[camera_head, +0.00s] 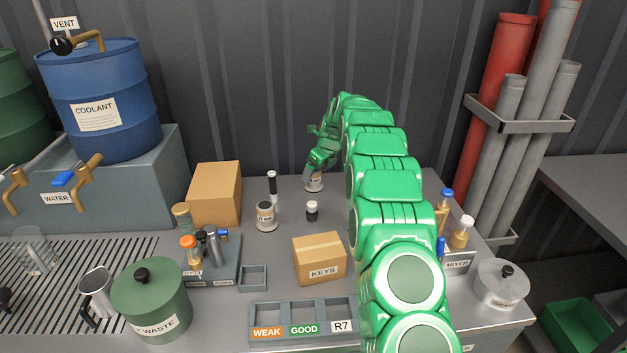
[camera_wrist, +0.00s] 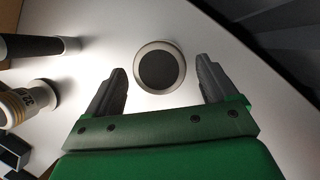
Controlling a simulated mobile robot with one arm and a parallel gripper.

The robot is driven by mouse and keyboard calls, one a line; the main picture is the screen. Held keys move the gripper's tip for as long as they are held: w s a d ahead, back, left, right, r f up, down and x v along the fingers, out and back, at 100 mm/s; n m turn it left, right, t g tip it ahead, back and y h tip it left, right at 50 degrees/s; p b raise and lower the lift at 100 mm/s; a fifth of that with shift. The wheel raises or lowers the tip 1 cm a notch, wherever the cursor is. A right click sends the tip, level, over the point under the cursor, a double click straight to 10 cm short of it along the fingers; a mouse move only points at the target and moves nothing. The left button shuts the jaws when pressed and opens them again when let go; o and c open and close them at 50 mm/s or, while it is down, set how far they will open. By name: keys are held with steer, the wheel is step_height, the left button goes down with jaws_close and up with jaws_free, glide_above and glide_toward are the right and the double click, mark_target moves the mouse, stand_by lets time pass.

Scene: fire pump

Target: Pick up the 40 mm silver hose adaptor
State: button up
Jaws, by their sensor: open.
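A silver hose adaptor (camera_head: 313,184) stands upright at the back of the bench, below my gripper (camera_head: 318,160); its label is too small to read. In the wrist view its round rim (camera_wrist: 141,82) and dark opening show between and just beyond my open fingertips (camera_wrist: 160,75). The fingers appear apart from it. A second similar adaptor (camera_head: 265,216) with a label stands nearer, to the left; it also shows at the left of the wrist view (camera_wrist: 40,98). Its label is not clearly legible.
A black-and-white cylinder (camera_head: 272,187) and a small dark-topped jar (camera_head: 312,211) stand near the adaptors. A KEYS box (camera_head: 319,260) and a cardboard box (camera_head: 214,194) are on the bench. The corrugated wall (camera_head: 270,80) is close behind my gripper.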

steer(key=shift+x, duration=2.2)
steer(key=shift+w, duration=0.1)
steer(key=c, duration=1.3)
